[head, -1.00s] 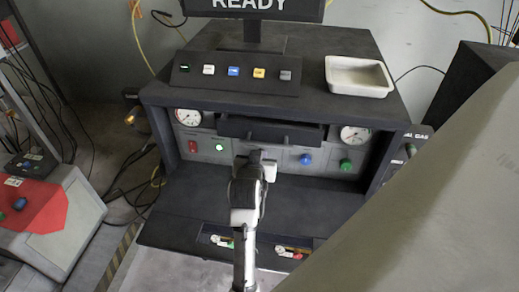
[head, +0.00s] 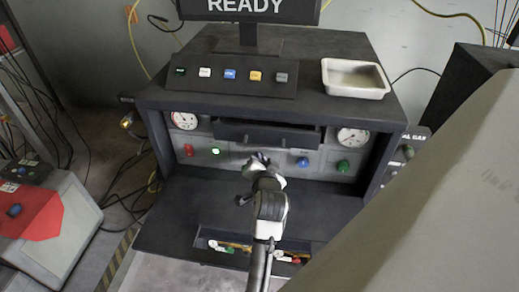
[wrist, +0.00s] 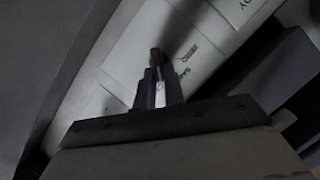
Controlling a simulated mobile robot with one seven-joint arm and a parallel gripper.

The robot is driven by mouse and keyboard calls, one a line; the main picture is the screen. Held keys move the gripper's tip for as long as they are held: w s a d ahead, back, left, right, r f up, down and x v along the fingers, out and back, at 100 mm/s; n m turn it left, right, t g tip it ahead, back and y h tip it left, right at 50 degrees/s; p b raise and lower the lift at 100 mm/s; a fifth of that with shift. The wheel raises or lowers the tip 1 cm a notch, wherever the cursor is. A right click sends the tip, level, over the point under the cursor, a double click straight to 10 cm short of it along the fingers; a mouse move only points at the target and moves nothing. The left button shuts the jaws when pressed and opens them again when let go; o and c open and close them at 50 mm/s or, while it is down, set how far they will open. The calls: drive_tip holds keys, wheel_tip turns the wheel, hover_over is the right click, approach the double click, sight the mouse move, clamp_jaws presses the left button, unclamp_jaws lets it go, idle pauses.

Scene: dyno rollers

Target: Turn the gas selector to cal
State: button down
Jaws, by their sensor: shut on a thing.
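The gas selector is on the pale front panel (head: 236,151) of the dark bench unit, between the lit green button and the blue knob. My gripper (head: 260,161) reaches the panel there and covers most of the selector in the head view. In the wrist view my gripper (wrist: 157,66) points at the pale panel, its narrow fingers shut on a small dark part, taken to be the selector's handle. A "ZERO" label (wrist: 199,52) and a partly covered label starting "SA" (wrist: 181,69) lie just right of the fingers. I cannot read a "cal" label or tell the selector's pointing direction.
A lit green button (head: 216,150), a blue knob (head: 303,162) and a green knob (head: 343,166) flank the gripper. A dark drawer front (head: 266,133) juts out just above it. A white tray (head: 354,80) stands on top. The dark shelf below is mostly clear.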

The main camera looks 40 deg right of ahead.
drive_tip(key=shift+s+d+f+m+t+b, duration=0.15)
drive_tip(key=shift+m+t+b, duration=0.25)
drive_tip(key=shift+m, duration=0.5)
drive_tip(key=c, duration=1.5)
unclamp_jaws()
drive_tip(key=shift+v, duration=6.9)
